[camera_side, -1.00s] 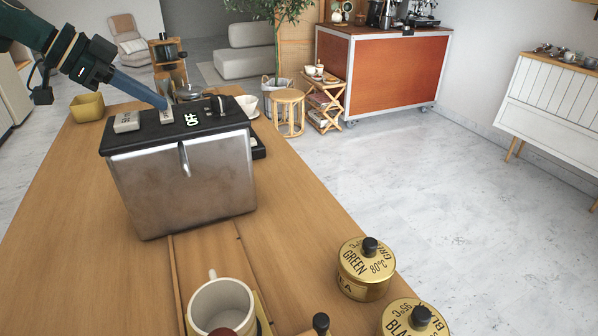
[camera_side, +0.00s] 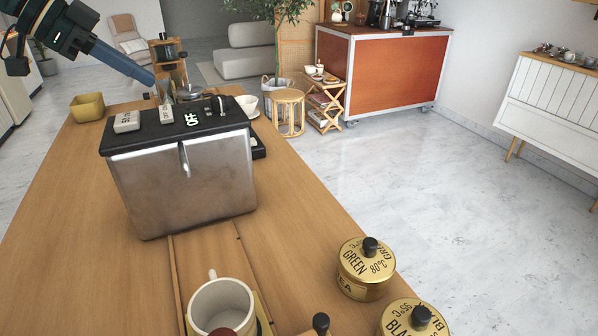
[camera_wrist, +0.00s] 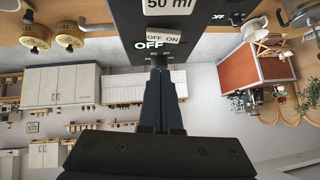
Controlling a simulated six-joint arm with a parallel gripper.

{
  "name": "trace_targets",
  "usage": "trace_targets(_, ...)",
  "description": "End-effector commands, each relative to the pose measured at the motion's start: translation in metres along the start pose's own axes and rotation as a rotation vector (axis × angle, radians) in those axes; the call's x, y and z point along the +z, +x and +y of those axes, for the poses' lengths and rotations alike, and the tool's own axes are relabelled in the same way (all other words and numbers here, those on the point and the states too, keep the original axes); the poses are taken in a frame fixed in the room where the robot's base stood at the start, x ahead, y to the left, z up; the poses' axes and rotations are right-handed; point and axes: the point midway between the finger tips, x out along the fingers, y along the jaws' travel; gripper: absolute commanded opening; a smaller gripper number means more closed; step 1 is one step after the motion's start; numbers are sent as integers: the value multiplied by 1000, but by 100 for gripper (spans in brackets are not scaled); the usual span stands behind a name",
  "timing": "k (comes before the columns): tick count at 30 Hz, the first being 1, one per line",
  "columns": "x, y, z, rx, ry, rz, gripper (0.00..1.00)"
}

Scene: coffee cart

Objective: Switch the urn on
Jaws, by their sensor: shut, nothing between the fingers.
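The urn (camera_side: 185,180) is a brushed-metal box with a black top and a tap on its front, standing on the wooden counter. Its top carries pale labelled blocks and a lit OFF sign (camera_side: 192,118). In the wrist view an "OFF ON" label (camera_wrist: 164,38) sits above a lit OFF (camera_wrist: 148,45); a second lit OFF (camera_wrist: 217,16) shows further right. My gripper (camera_side: 153,82) is shut and empty, its tip above the urn's back edge. In the wrist view the fingertips (camera_wrist: 159,64) point at the panel just below the OFF ON label. Any switch there is largely hidden by the fingers.
A yellow pot (camera_side: 88,107) stands at the back left of the counter. A white cup (camera_side: 247,105) is behind the urn. In front are a cream mug (camera_side: 221,300) and two gold tea tins, one labelled green (camera_side: 365,275). Counter left of the urn is clear.

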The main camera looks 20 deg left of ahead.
Motion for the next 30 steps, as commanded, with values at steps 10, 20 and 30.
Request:
trace_targets(10, 1, -71, -1, -6, -1, 1, 0)
trace_targets(20, 1, -86, 0, -1, -1, 0, 0)
trace_targets(30, -1, -88, 1, 0, -4, 0, 0)
